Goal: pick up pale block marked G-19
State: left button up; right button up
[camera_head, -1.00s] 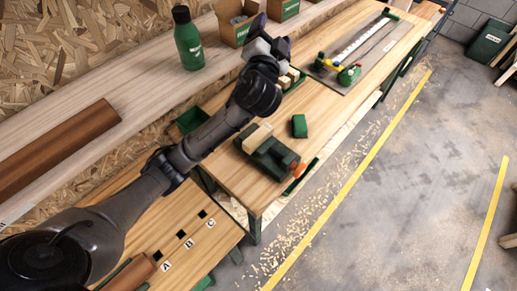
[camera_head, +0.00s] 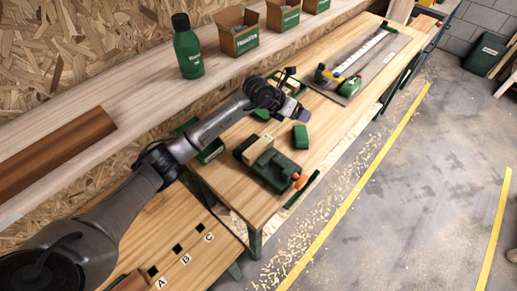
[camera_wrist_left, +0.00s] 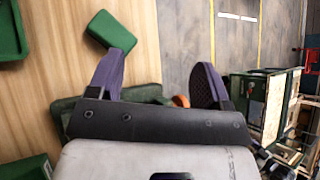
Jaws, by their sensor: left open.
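A pale wooden block (camera_head: 257,149) sits at the left end of a green vise-like tool (camera_head: 274,170) on the wooden bench. No G-19 marking is legible on it. My left gripper (camera_head: 298,113) is over the bench, above and behind this tool in the head view, open and empty. In the left wrist view its two purple-padded fingers (camera_wrist_left: 157,82) are spread apart, with part of the green tool (camera_wrist_left: 140,93) showing behind the gripper body. The pale block cannot be made out in the wrist view. My right gripper is not in view.
A green block (camera_head: 300,136) lies on the bench near my left gripper. A green bottle (camera_head: 187,48) and several cardboard boxes (camera_head: 238,38) stand on the back shelf. A grey board (camera_head: 350,75) with tools lies farther along. A sloping bench has slots marked A, B, C.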

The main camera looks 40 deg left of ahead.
pick_arm(q)
jog(key=s+a+f+g+y, duration=0.3)
jog(key=s+a+f+g, duration=0.1)
jog(key=n+g+y, duration=0.1)
jog(key=g+y, duration=0.1)
jog(key=g, duration=0.2)
send_over(259, 145)
notch_tip(259, 145, down, 2)
jog(key=shift+s+f, duration=0.15)
jog(key=shift+f, duration=3.55)
jog(key=c, duration=1.1)
jog(key=shift+r, duration=0.1)
